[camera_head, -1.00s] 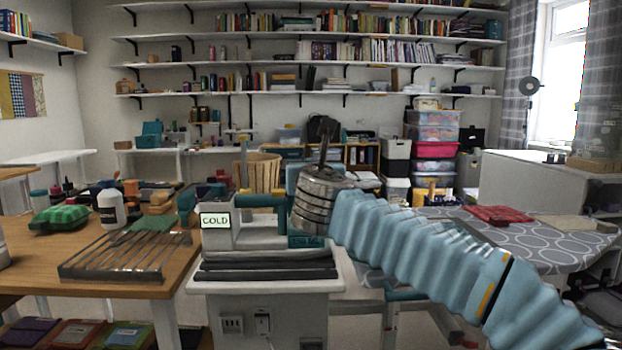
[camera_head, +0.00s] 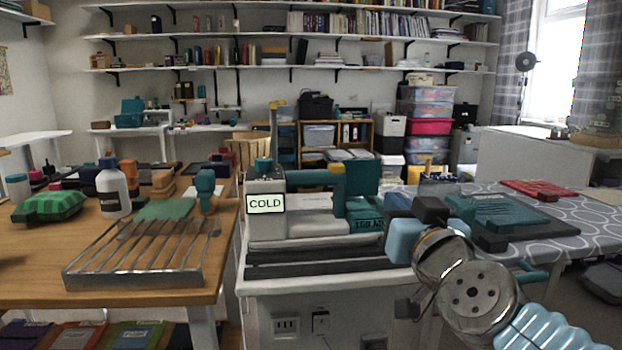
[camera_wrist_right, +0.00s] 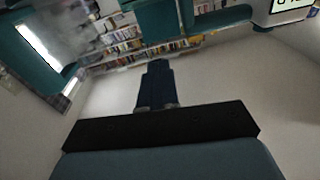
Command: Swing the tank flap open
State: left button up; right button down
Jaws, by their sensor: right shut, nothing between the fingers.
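The white machine (camera_head: 300,223) has a COLD display (camera_head: 265,204) on its left block, with a small teal cap (camera_head: 263,164) on top. A teal arm (camera_head: 315,179) runs from that block to a teal box (camera_head: 362,175) at the right. I cannot tell which teal part is the tank flap; none looks swung open. My right gripper (camera_head: 428,208) is just right of the teal box, beyond my chrome wrist. In the right wrist view its dark fingers (camera_wrist_right: 157,72) are shut and empty, with teal machine parts beyond them and the display at the top right. My left gripper is out of view.
A wooden table (camera_head: 40,258) at left holds a slotted metal rack (camera_head: 135,268), a white bottle (camera_head: 113,190) and a green object (camera_head: 48,208). A patterned ironing surface (camera_head: 570,212) at right carries a red item (camera_head: 540,189). Shelves and bins stand behind.

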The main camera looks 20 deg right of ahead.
jog(key=n, duration=0.1)
send_near(363, 172)
jog(key=x, duration=0.7)
